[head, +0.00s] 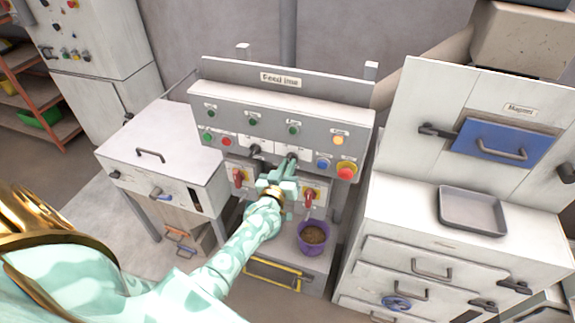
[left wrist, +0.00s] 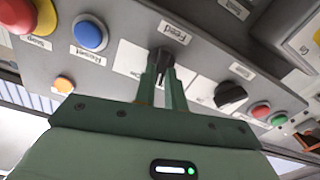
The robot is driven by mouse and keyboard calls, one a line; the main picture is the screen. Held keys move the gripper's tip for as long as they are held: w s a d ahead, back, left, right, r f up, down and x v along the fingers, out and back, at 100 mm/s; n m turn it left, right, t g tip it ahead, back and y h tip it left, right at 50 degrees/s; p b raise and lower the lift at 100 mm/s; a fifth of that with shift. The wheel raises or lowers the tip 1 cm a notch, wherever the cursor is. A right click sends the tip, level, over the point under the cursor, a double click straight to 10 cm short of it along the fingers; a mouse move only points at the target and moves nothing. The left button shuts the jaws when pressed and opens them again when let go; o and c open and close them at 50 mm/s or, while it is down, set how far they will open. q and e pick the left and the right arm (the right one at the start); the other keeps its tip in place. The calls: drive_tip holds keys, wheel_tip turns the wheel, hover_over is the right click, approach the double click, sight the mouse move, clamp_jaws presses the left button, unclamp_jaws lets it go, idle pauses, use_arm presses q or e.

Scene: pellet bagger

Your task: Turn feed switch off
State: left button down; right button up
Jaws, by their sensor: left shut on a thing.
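The feed switch is a black rotary knob (left wrist: 160,58) under a "Feed" label in the left wrist view. In the head view it shows as a dark knob (head: 291,157) on the grey control panel (head: 270,107), just beyond my left gripper (head: 277,180). My left gripper's two green fingers (left wrist: 161,90) are closed on the knob from both sides, hiding part of it. The knob's exact pointing direction is hard to read. My right gripper is in neither view.
A second black knob (left wrist: 230,95) sits beside the feed switch. A blue button (head: 322,163) and a red button (head: 346,171) are close by. Red-handled switches (head: 309,198) and a purple bucket of pellets (head: 313,238) are below. A white cabinet (head: 440,240) stands at right.

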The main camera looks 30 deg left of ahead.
use_arm(q)
drive_tip(key=shift+f+n, duration=0.1)
drive_tip(key=shift+n, duration=1.5)
drive_tip(key=c, duration=1.5)
unclamp_jaws()
drive_tip(key=shift+o, duration=0.2)
drive_tip(key=v, duration=1.6)
drive_tip(key=shift+s+f, duration=0.1)
